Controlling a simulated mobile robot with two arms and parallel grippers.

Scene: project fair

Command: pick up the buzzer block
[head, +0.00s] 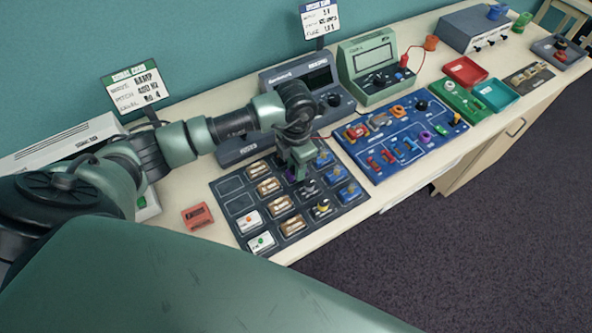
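My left arm comes in from the left, and its gripper (298,172) points down over the upper middle of the dark compartment tray (232,186). The fingertips are small and partly hidden, so I cannot tell whether they are open or touch anything. A small purple part (290,177) shows right beside the fingers. Labels are too small to read, so I cannot tell which block is the buzzer. My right gripper is out of view.
A blue circuit board (372,173) with several parts lies right of the tray. A red block (197,216) lies left of it. A green meter (367,67) and grey instruments stand behind. The table's front edge is close.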

